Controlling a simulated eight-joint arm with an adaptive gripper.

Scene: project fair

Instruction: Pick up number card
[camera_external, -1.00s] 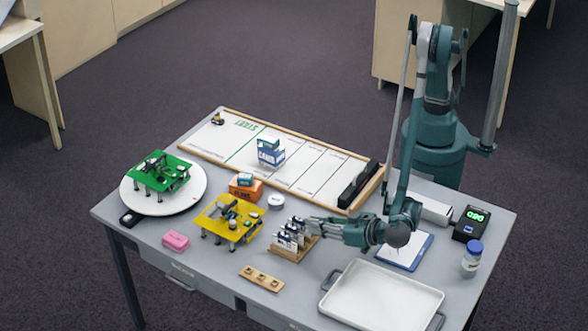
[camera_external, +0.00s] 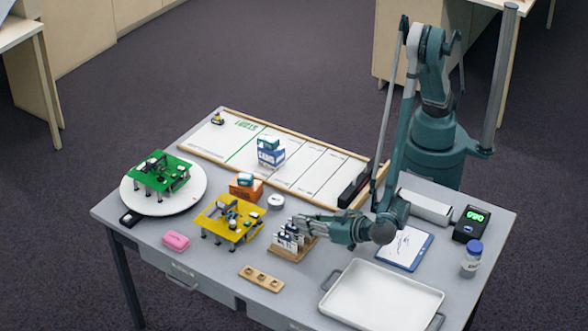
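Several small white number cards (camera_external: 284,240) with dark markings stand upright in a wooden rack (camera_external: 288,255) near the middle of the table. My gripper (camera_external: 296,222) reaches in from the right, low and nearly level, with its fingertips at the upper part of the cards. The fingers partly hide the cards and the rack's right side. The view is too small to tell whether the fingers touch or grip a card.
A yellow stand (camera_external: 230,222) is close left of the rack. A wooden block with holes (camera_external: 262,278) lies in front. A white tray (camera_external: 384,329) and a clipboard (camera_external: 424,243) are to the right. A white round tape-like item (camera_external: 275,201) sits behind. A green stand (camera_external: 168,171) rests on a white disc.

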